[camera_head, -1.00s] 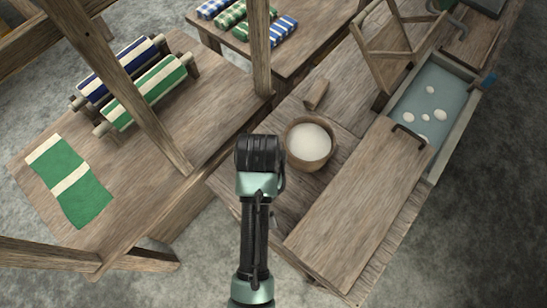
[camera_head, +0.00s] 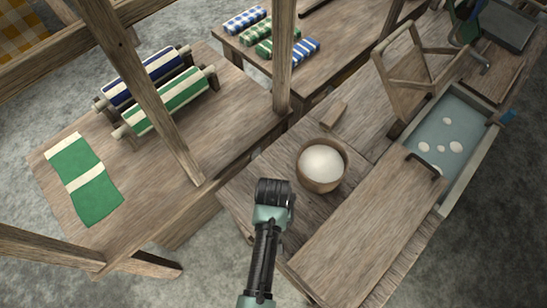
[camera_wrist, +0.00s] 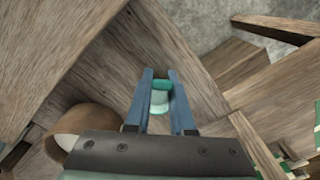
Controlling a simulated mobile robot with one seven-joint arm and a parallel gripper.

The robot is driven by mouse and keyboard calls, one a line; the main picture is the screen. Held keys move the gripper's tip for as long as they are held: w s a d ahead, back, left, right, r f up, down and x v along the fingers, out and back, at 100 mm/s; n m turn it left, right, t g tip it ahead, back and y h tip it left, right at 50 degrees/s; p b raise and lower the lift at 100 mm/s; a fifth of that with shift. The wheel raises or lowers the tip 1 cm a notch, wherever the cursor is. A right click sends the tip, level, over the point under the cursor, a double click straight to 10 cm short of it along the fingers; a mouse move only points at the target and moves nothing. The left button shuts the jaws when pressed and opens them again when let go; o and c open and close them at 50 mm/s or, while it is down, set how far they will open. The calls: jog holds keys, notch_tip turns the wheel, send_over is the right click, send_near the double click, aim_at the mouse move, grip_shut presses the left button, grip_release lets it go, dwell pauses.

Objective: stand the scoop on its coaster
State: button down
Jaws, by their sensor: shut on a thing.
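My gripper (camera_wrist: 160,76) has its two blue fingers closed on a small pale green thing with a teal top (camera_wrist: 160,98), likely the scoop. It is seen nearly end-on, and its lower part is hidden. The wooden bench top lies beneath it in the wrist view. In the head view the dark wrist hides the fingers and the held thing; my gripper (camera_head: 273,193) is just lower left of the round wooden tub. I cannot make out a coaster in either view.
The wooden tub (camera_head: 311,181) of white stuff stands close by, also at lower left in the wrist view (camera_wrist: 92,122). A small wooden block (camera_head: 333,116) lies beyond it. A wooden lid (camera_head: 375,225) and a water trough (camera_head: 446,137) are to the right. A loom post (camera_head: 283,60) rises behind.

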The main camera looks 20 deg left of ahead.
jog(key=c, duration=1.2)
grip_release()
jog(key=shift+f, duration=0.15)
jog(key=shift+c, duration=0.2)
jog(key=o, duration=0.5)
jog(key=shift+c, duration=0.2)
